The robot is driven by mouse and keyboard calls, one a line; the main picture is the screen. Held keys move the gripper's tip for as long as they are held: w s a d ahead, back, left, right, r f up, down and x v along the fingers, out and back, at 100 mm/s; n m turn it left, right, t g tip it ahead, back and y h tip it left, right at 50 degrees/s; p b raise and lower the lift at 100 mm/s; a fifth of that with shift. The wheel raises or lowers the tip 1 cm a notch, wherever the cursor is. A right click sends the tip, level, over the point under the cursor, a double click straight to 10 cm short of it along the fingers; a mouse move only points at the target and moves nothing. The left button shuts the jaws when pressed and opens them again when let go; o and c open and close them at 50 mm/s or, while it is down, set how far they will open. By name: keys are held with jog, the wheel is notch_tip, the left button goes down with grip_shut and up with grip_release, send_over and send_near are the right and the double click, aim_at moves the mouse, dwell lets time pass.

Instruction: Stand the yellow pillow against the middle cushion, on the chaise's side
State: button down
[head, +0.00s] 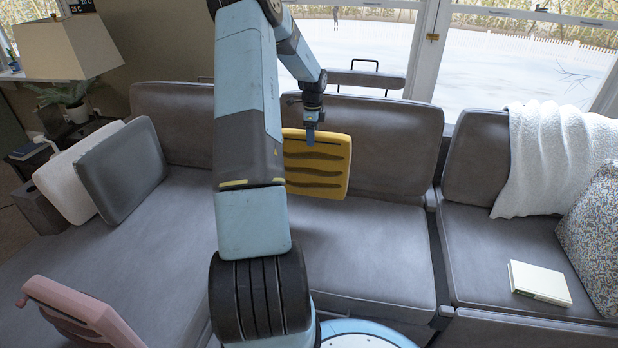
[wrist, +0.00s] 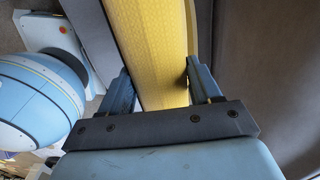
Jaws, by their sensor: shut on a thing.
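The yellow pillow (head: 325,178), with dark wavy stripes, is upright in front of the left part of the grey middle back cushion (head: 395,150). Its lower edge is close to the middle seat (head: 370,250); I cannot tell if it touches seat or cushion. My gripper (head: 311,127) is shut on the pillow's top edge. In the wrist view, the yellow pillow (wrist: 155,45) runs between the two fingers of my gripper (wrist: 158,82). The chaise (head: 110,260) extends forward on the left. My arm hides part of the sofa left of the pillow.
A grey pillow (head: 125,170) and a white pillow (head: 65,190) lean at the chaise's left. A pink object (head: 80,312) stands front left. The right seat has a book (head: 540,283), a white throw (head: 550,155) and a speckled pillow (head: 595,235). The middle seat's right part is clear.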

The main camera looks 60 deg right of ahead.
jog(key=w+d+f, duration=0.7)
jog(key=d+f, duration=0.4)
jog(key=f, duration=0.1)
jog(key=shift+w+f, duration=0.3)
jog(key=shift+f, duration=0.05)
jog(key=shift+c, duration=1.1)
grip_release()
jog(key=shift+a+f, duration=0.1)
notch_tip(320, 180, up, 12)
